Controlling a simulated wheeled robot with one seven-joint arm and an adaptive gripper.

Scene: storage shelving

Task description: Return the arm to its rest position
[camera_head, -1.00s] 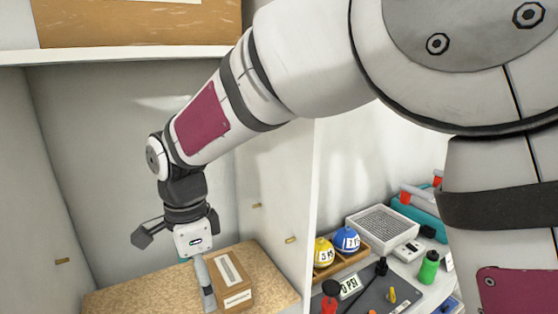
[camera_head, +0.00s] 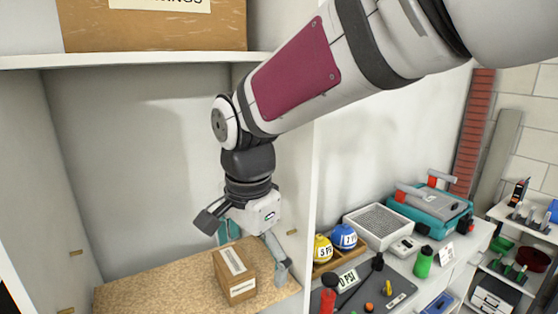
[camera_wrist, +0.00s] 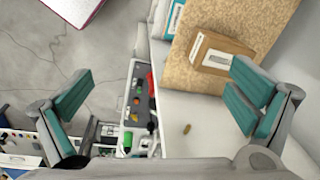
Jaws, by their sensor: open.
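My gripper (camera_head: 247,248) is open and empty in front of the shelf bay, just above the chipboard shelf board. In the wrist view its two teal-padded fingers (camera_wrist: 158,108) stand wide apart with nothing between them. My arm reaches in from the upper right and bends down at the wrist. A small cardboard box (camera_head: 236,274) with a white label sits on the chipboard board (camera_head: 140,291), close to the gripper in the head view. The box also shows in the wrist view (camera_wrist: 222,62), lying beyond the right finger and apart from it.
A white shelf wall (camera_head: 308,180) stands right of the bay, and a larger box (camera_head: 150,28) sits on the shelf above. To the right, a bench holds yellow and blue round items (camera_head: 344,236), a grey tray (camera_head: 377,226), a green bottle (camera_head: 423,262) and a teal case (camera_head: 432,210).

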